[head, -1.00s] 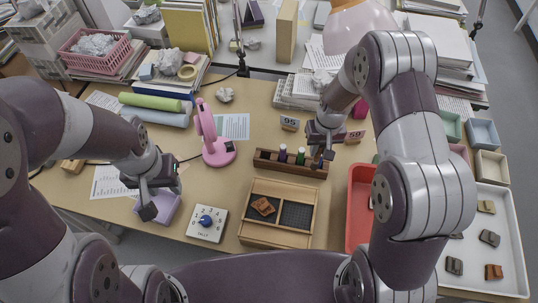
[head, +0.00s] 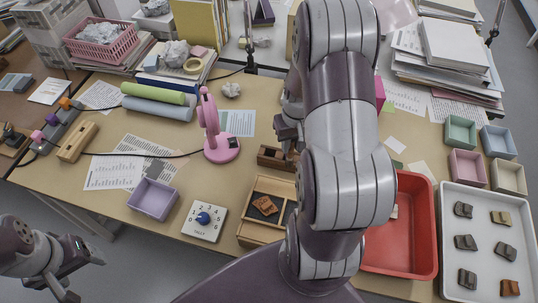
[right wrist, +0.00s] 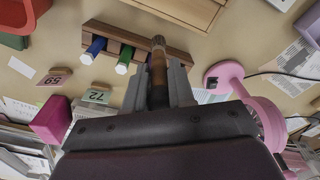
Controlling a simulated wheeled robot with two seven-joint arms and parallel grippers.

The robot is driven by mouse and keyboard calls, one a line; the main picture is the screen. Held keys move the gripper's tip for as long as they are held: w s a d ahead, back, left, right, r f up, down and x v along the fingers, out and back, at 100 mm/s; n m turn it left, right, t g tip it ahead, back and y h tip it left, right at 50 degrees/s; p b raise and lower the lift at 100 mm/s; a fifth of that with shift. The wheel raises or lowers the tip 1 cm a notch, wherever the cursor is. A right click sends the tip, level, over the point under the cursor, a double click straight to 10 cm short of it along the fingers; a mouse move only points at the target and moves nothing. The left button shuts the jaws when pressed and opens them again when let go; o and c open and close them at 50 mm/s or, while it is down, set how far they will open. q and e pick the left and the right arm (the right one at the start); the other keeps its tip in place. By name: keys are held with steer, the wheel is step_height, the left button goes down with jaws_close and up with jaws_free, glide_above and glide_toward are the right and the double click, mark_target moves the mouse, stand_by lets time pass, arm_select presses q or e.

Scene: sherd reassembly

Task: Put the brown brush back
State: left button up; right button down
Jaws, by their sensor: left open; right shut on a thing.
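The brown brush (right wrist: 157,72) is upright between the fingers of my right gripper (right wrist: 158,85) in the right wrist view. Its end overlaps the wooden rack (right wrist: 178,55) in that view; I cannot tell whether it is in a slot or above it. A blue-topped item (right wrist: 95,48) and a green-topped item (right wrist: 124,60) stand in the rack beside it. In the head view my right gripper (head: 288,135) is at the rack (head: 270,158), and my arm hides the rack's right part. My left gripper (head: 92,254) is open and empty at the lower left, away from the rack.
A pink lamp-like stand (head: 221,148) is just left of the rack. A wooden tray (head: 250,230) with a brown sherd (head: 264,206) lies in front. A red bin (head: 415,268) and white sherd tray (head: 450,290) are right. Number cards (right wrist: 97,96) stand near the rack.

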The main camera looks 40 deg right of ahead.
steer(key=w+f+p, duration=0.2)
steer(key=w+f, duration=0.8)
steer(key=shift+d, duration=0.25)
steer(key=shift+f, duration=0.2)
steer(key=c, duration=1)
jaws_free()
steer(key=shift+o, duration=0.2)
